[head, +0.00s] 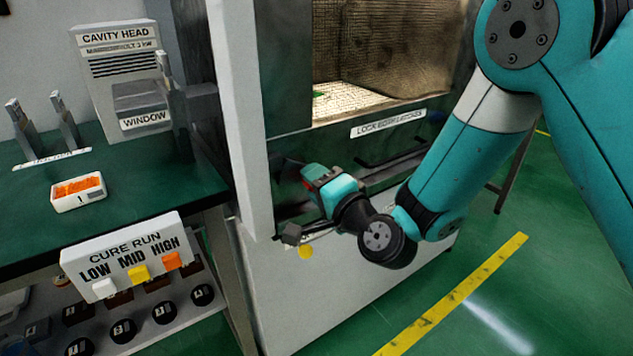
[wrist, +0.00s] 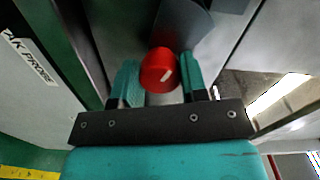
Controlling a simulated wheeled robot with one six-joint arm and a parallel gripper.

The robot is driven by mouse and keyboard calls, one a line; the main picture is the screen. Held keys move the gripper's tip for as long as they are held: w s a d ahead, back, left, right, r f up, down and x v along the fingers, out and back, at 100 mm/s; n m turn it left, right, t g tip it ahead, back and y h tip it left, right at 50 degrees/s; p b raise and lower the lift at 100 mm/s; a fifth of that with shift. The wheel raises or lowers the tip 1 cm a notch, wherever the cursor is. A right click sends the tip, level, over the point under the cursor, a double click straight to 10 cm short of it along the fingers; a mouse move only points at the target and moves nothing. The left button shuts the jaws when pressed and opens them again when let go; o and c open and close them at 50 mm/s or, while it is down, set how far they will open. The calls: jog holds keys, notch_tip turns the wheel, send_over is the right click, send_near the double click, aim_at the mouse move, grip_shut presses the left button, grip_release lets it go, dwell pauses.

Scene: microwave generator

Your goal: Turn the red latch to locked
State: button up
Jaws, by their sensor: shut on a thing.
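The red latch (wrist: 160,72) is a round red knob with a short white mark, in the upper middle of the wrist view. The mark slants towards the upper right. My gripper (wrist: 158,64) has one teal finger on each side of the knob and is shut on it. In the head view my gripper (head: 325,180) is at the front of the cabinet, below the chamber opening. A little red shows by its fingers there; the rest of the latch is hidden.
A tall pale panel (head: 236,120) stands just left of my gripper. A label reading LOCK BOTH LATCHES (head: 388,123) is under the open chamber. A green bench (head: 30,225) holds a box marked CAVITY HEAD (head: 118,70) and a tray (head: 78,192).

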jog(key=shift+f+m, duration=0.15)
jog(key=shift+m, duration=0.35)
jog(key=shift+s, duration=0.1)
jog(key=o, duration=0.9)
jog(key=shift+o, duration=0.2)
jog(key=shift+d, duration=0.1)
